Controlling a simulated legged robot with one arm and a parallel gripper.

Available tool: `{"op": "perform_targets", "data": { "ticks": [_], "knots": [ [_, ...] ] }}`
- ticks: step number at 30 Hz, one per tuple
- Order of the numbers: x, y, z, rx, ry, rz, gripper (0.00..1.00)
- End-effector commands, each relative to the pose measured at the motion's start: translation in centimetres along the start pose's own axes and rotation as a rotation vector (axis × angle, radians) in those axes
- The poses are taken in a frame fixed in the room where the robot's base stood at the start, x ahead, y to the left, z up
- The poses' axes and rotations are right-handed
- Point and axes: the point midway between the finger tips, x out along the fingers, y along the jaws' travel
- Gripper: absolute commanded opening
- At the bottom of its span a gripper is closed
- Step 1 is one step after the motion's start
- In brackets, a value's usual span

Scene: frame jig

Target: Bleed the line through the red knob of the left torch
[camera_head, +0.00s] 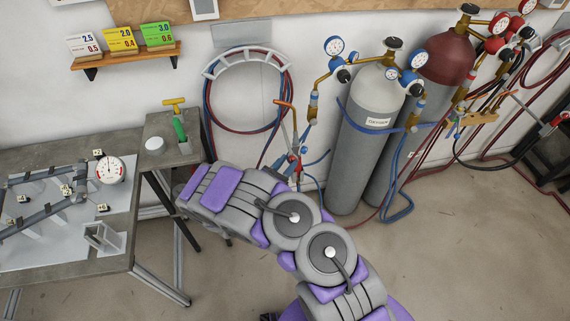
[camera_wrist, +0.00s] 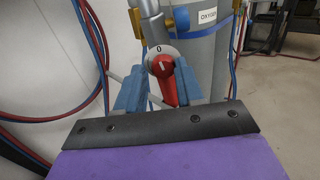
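The left torch (camera_head: 294,150) stands upright in front of the white wall, beside the hose ring, with an orange handle at its top. In the wrist view its red knob (camera_wrist: 163,67) sits on a round white dial with a "0" at the top, and its red lever part points down. My gripper (camera_wrist: 157,92) is in front of it, with one blue finger on each side of the red part. The fingers are apart, and a gap shows on the left. I cannot tell whether the right finger touches.
A grey oxygen cylinder (camera_head: 365,130) stands right of the torch, with a dark red cylinder (camera_head: 447,58) behind. Red and blue hoses hang on a white wall holder (camera_head: 246,56). A workbench (camera_head: 120,262) with a jig is at left.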

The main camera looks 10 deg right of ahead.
Motion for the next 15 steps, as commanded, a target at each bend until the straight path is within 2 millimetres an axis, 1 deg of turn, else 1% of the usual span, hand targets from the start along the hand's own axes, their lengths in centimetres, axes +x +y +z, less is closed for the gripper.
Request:
{"op": "perform_targets", "data": {
  "ticks": [1,5,9,15],
  "knots": [
    [0.25,-0.04,0.06,0.003,0.002,0.004,0.24],
    [0.54,-0.28,0.06,0.006,0.005,0.004,0.12],
    [0.25,-0.09,0.01,0.002,0.002,0.001,0.00],
    [-0.09,0.12,0.01,-0.023,-0.002,-0.001,0.00]
  ]
}}
